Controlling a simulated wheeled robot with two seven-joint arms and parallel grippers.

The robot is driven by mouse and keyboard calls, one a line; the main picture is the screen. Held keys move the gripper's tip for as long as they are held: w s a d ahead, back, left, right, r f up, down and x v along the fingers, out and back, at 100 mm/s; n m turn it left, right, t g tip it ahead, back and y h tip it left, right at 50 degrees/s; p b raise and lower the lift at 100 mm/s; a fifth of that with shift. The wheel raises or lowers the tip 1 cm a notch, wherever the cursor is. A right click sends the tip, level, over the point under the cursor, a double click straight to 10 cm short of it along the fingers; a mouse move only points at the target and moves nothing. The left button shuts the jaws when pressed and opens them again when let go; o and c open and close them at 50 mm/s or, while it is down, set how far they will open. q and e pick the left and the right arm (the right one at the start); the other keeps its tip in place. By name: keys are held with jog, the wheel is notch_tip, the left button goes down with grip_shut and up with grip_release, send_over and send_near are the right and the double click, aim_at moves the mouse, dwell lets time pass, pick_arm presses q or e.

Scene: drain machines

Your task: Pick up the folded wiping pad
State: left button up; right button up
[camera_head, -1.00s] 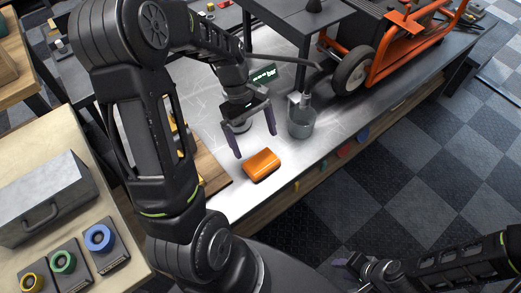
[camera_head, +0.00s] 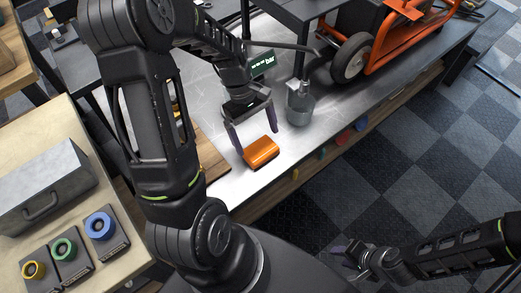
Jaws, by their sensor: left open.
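The folded wiping pad (camera_head: 262,153) is an orange rounded block lying on the metal bench top near its front edge. My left gripper (camera_head: 256,143) is open above it, fingers pointing down. One finger is at the pad's left side and the other is by its far right side. I cannot tell whether the fingers touch it. My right gripper (camera_head: 346,262) is low at the bottom right, away from the bench, over the floor. Its fingers are small and dark in the picture, and their opening is unclear.
A small display (camera_head: 263,65) sits farther back. A grey case (camera_head: 42,190) and coloured rings lie on the left table.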

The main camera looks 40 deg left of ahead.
aim_at(260, 149)
pick_arm(q)
jog(key=x, duration=0.4)
jog(key=shift+f, duration=0.2)
dwell(0.3)
jog(key=c, duration=1.1)
notch_tip(260, 149, up, 10)
jog(key=shift+p, duration=0.35)
